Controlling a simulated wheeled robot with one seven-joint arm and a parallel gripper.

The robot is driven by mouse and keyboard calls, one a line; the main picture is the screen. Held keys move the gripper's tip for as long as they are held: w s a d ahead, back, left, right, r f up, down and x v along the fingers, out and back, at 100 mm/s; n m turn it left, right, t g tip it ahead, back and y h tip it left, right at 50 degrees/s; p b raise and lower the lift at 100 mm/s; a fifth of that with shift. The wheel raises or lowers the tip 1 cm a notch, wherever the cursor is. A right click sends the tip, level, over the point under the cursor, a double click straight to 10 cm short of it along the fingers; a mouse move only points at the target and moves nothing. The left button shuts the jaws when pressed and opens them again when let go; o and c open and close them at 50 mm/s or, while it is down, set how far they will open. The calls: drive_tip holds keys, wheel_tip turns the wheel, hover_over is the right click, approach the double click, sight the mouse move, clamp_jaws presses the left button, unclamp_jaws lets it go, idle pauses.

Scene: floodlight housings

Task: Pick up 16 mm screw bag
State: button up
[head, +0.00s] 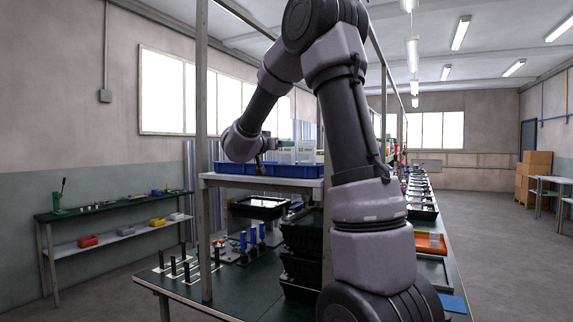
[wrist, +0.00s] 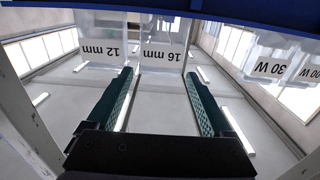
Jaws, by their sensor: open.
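The 16 mm screw bag (wrist: 162,54) is a clear bag with a white label, seen upside down at the top centre of the wrist view. My gripper (wrist: 159,76) is open, its two teal ridged fingers apart, with the label between and just beyond the fingertips. The fingers look empty. In the head view my gripper (head: 270,145) is small, beside the clear bags at the blue bin (head: 245,169) on the upper shelf; their labels are too small to read there.
The 12 mm bag (wrist: 103,48) adjoins it on the left, near the left finger. A 30 W bag (wrist: 270,66) hangs to the right. The blue bin's edge (wrist: 250,12) crosses the top. A shelf post (head: 202,120) stands left of my arm.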

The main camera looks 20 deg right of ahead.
drive_tip(key=x, duration=0.4)
drive_tip(key=shift+w, duration=0.1)
clamp_jaws()
drive_tip(key=shift+r, duration=0.1)
